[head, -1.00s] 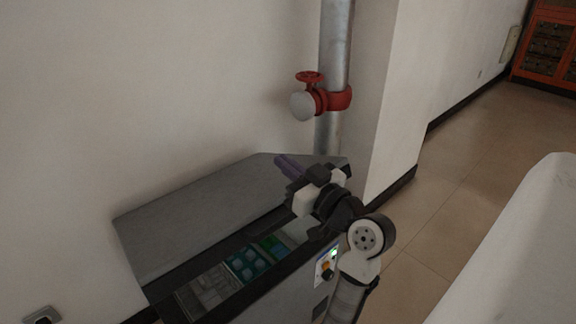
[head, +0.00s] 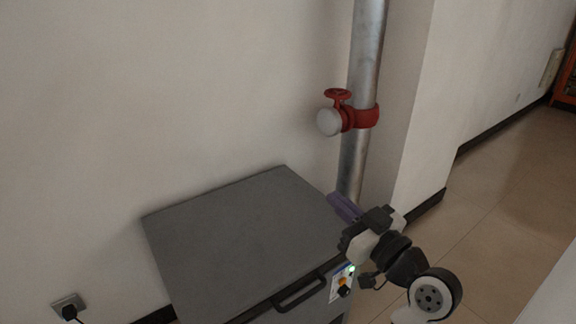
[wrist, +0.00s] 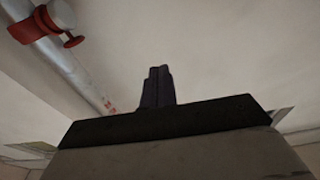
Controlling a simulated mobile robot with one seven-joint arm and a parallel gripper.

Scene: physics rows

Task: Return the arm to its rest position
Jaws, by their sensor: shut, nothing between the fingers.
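My gripper (head: 344,208) is at the right of the grey machine in the head view, its purple fingers pointing up and left toward the wall. The fingers are together and hold nothing. They also show upright and side by side in the wrist view (wrist: 157,87). My arm comes in from the lower right of the head view. The grey machine (head: 245,235) has its flat lid down, with a black handle (head: 299,291) at the front edge. Its inside is hidden.
A metal pipe (head: 364,60) with a red valve (head: 361,117) runs up the wall behind my gripper. A control panel (head: 342,283) is on the machine's front. A wall socket (head: 68,304) with a black plug is at lower left. Tiled floor (head: 490,200) at right is clear.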

